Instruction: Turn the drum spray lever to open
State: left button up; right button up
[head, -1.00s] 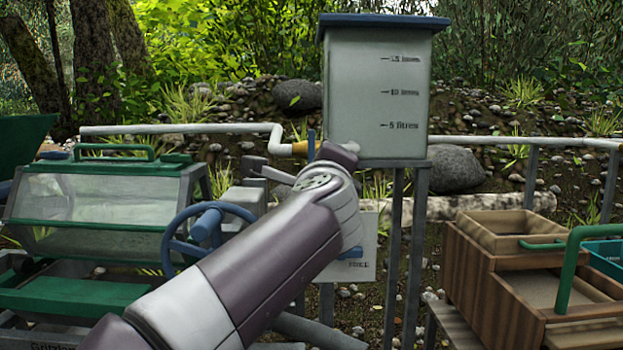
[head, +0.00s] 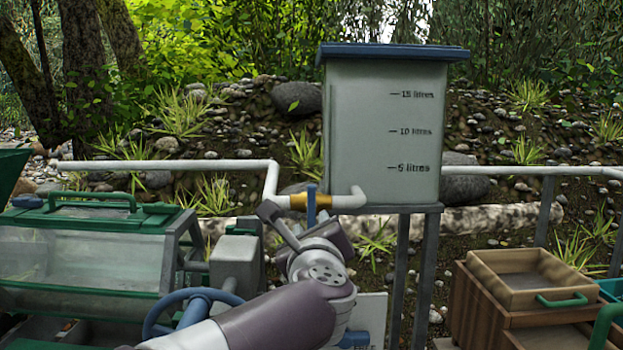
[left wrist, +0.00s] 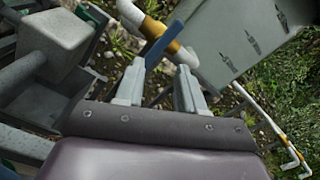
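The blue spray lever (head: 311,204) stands upright on the brass valve (head: 298,201) in the white pipe, left of the grey tank. The left wrist view shows the lever (left wrist: 158,42) and the brass valve (left wrist: 173,47) just beyond my fingertips. My left gripper (head: 300,224) is at the lower part of the lever. In the left wrist view its two fingers (left wrist: 160,70) are apart, with the lever's near end by the left fingertip and nothing clamped. Whether a finger touches the lever, I cannot tell. My right gripper is in neither view.
The grey tank (head: 385,130) with litre marks stands on posts behind my left arm. A green-framed clear drum housing (head: 80,250) and a blue handwheel (head: 160,310) are at left. Wooden trays (head: 520,280) are at right. The white pipe (head: 170,165) runs left from the valve.

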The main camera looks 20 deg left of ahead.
pick_arm(q)
jog(key=w+m+p, duration=0.2)
jog(key=w+a+m+p, duration=0.1)
jog(key=w+m+p, duration=0.1)
jog(key=w+a+m+p, duration=0.1)
jog(key=w+p, duration=0.1)
jog(key=w, duration=0.1)
jog(key=shift+f+m, duration=0.15)
jog(key=shift+m, duration=0.25)
jog(key=shift+w+a, duration=0.15)
jog(key=shift+w, duration=0.25)
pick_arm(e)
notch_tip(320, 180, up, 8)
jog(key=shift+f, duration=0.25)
pick_arm(q)
grip_shut()
jog(key=shift+o, duration=1.6)
grip_release()
jog(key=b, duration=0.2)
send_near(311, 212)
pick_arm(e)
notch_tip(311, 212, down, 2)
